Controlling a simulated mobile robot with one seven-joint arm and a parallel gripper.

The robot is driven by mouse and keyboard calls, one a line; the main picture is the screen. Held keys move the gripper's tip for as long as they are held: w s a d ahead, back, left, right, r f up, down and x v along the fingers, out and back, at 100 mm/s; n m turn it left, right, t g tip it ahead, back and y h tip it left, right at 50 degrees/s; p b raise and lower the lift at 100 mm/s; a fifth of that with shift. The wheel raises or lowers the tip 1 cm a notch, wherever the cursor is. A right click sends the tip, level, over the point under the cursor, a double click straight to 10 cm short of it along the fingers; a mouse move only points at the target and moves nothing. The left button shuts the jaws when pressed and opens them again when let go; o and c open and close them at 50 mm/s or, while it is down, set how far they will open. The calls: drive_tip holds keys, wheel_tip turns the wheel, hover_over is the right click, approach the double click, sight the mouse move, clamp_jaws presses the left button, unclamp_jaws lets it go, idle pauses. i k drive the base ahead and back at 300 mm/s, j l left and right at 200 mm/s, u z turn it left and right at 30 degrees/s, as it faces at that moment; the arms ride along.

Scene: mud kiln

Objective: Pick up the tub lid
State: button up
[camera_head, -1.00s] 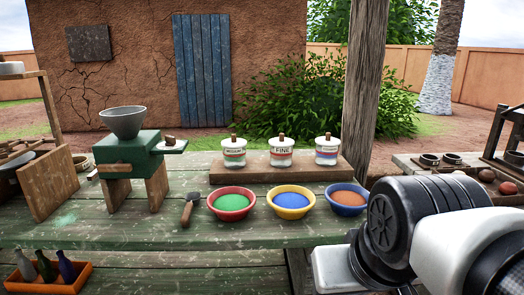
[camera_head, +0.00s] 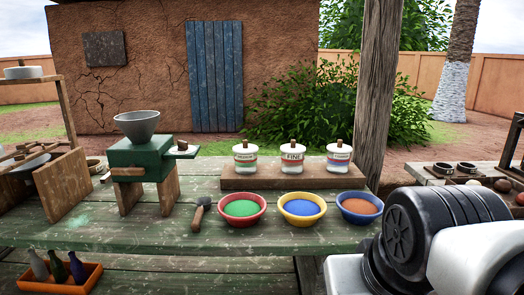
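Three white tubs stand in a row on a wooden riser on the green bench: a left tub (camera_head: 245,160) with green and red bands, a middle tub (camera_head: 292,160) marked FINE, and a right tub (camera_head: 339,160) with a blue band. Each has a white lid with a brown knob: left lid (camera_head: 245,148), middle lid (camera_head: 292,147), right lid (camera_head: 339,147). All three lids sit on their tubs. My arm shows at the lower right, in front of the bench's right end. My gripper is out of view.
Bowls of green (camera_head: 242,208), blue (camera_head: 302,208) and orange (camera_head: 359,206) powder stand before the wooden riser (camera_head: 270,183). A scoop (camera_head: 200,213) lies left of them, near a green hopper mill (camera_head: 140,157). A wooden post (camera_head: 378,90) rises behind the riser's right end.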

sight(245, 148)
drive_tip(key=i+j+u, duration=0.2)
drive_tip(key=i+j, duration=0.25)
drive_tip(key=i+j+u, duration=0.2)
drive_tip(key=i, duration=0.4)
drive_tip(key=j, duration=0.1)
